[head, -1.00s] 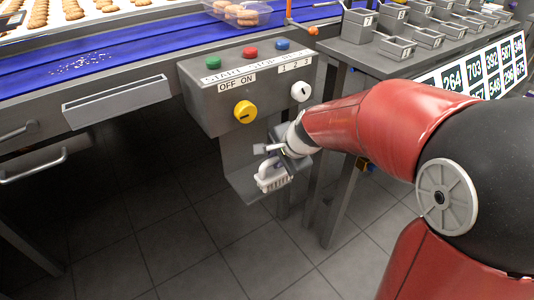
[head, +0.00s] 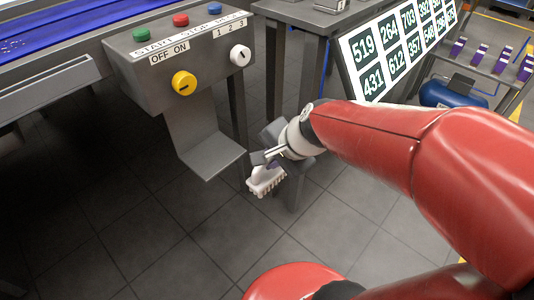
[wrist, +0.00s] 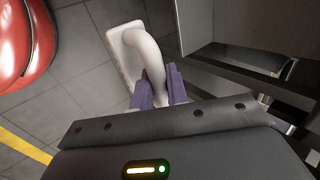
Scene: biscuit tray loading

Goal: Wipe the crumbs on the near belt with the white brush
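The white brush (head: 265,181) is in my gripper (head: 272,160), low over the floor and right of the control box's bracket. In the wrist view the purple fingers (wrist: 160,88) are closed around the brush's white handle (wrist: 149,52), with its pale base (wrist: 122,50) beyond. The near blue belt (head: 75,30) shows only in part at the upper left. A few pale crumbs (head: 93,43) lie on it near the picture's top left. My gripper is below belt height and to the right of the belt.
A grey control box (head: 180,65) with coloured buttons and a yellow knob stands between the belt and my arm. A number board (head: 395,50) leans at the right. A blue tank (head: 447,93) and a rack with purple items (head: 480,52) are farther right. Open tiled floor lies in front.

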